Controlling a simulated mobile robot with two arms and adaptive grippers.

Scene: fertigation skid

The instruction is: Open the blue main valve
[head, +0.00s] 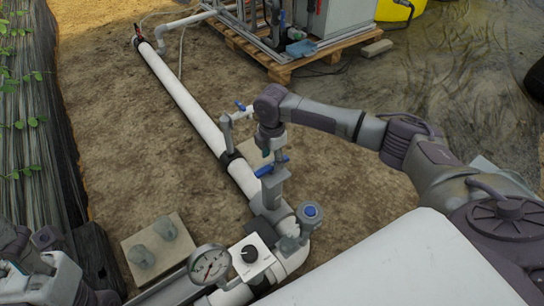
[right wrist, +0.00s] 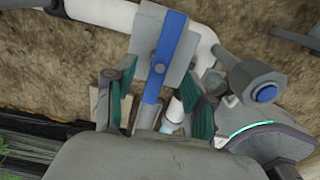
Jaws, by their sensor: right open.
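The blue main valve handle (head: 271,167) is a flat lever on a grey valve body (head: 272,187) above the white pipe. In the right wrist view the blue lever (right wrist: 166,50) runs down the picture, between my gripper's two green-padded fingers. My right gripper (head: 268,146) points down just over the lever. Its fingers (right wrist: 160,104) are spread on either side of it, and I cannot tell whether they touch it. Part of my left arm (head: 45,272) shows at the lower left; its fingertips cannot be made out.
A pressure gauge (head: 209,264) and a black-knobbed box (head: 251,258) stand near the pipe's front end. A blue-capped fitting (head: 311,212) is right of the valve. A smaller blue-handled valve (head: 241,106) stands behind.

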